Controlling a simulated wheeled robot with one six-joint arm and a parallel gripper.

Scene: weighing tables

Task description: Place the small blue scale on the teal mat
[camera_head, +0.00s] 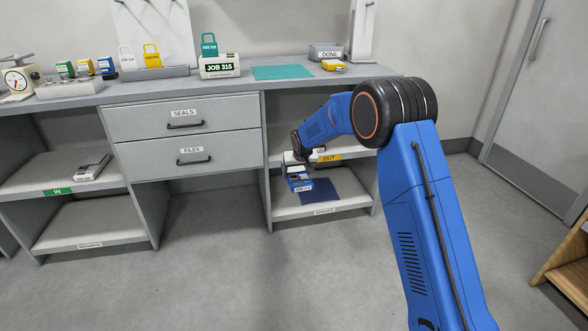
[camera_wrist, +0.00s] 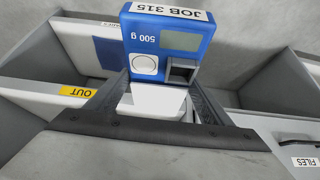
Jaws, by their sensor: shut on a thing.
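The small blue scale (camera_head: 299,184) is held by my gripper (camera_head: 301,160) in front of the right-hand shelf bay, clear of the shelves as far as I can tell. In the wrist view the blue scale (camera_wrist: 197,62) shows a JOB 315 label, a 500 g mark, a grey display and a white part between the fingers. My gripper (camera_wrist: 158,98) is shut on it. The teal mat (camera_head: 283,72) lies flat and bare on the tabletop, above and behind the gripper.
A JOB 315 box (camera_head: 220,69) with a teal tag stands left of the mat. A yellow device (camera_head: 333,65) and a grey DONE tray (camera_head: 326,51) stand right of it. A dark blue mat (camera_head: 322,193) lies on the lower shelf below the OUT label (camera_head: 328,158).

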